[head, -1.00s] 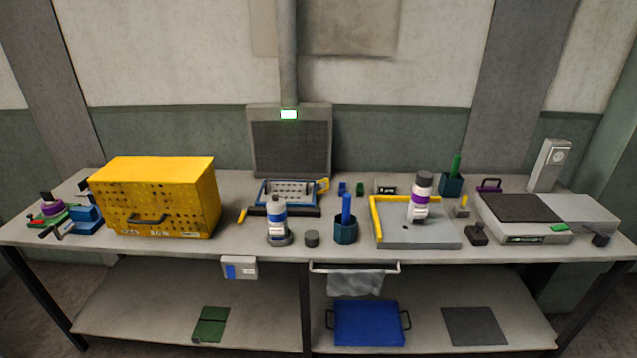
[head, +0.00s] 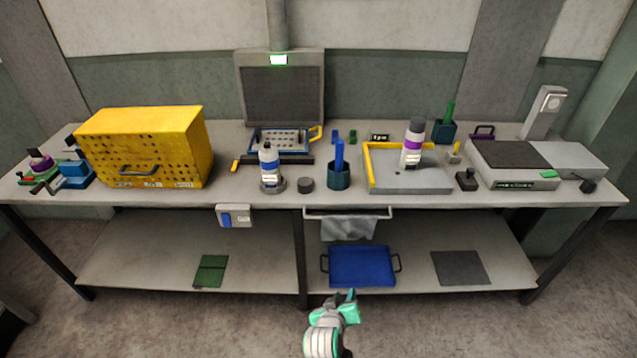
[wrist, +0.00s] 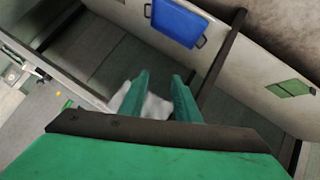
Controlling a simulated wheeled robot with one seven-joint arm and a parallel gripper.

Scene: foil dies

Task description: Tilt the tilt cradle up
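What looks like the tilt cradle (head: 282,141) is a blue frame around a pale plate with holes. It has a yellow handle (head: 316,133) at its right and lies low at the back middle of the bench, in front of an upright dark panel. I cannot tell its exact angle. My gripper (head: 348,296) is in front of the bench, below the bench top and far from the cradle. In the wrist view my gripper (wrist: 160,82) shows two green fingers apart with nothing clear between them. The cradle is not in the wrist view.
A yellow box (head: 145,150) is left; a yellow-edged grey tray (head: 405,183) is right. A rail with cloth (head: 348,228) hangs on the front edge. A blue tray (head: 362,265) lies below.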

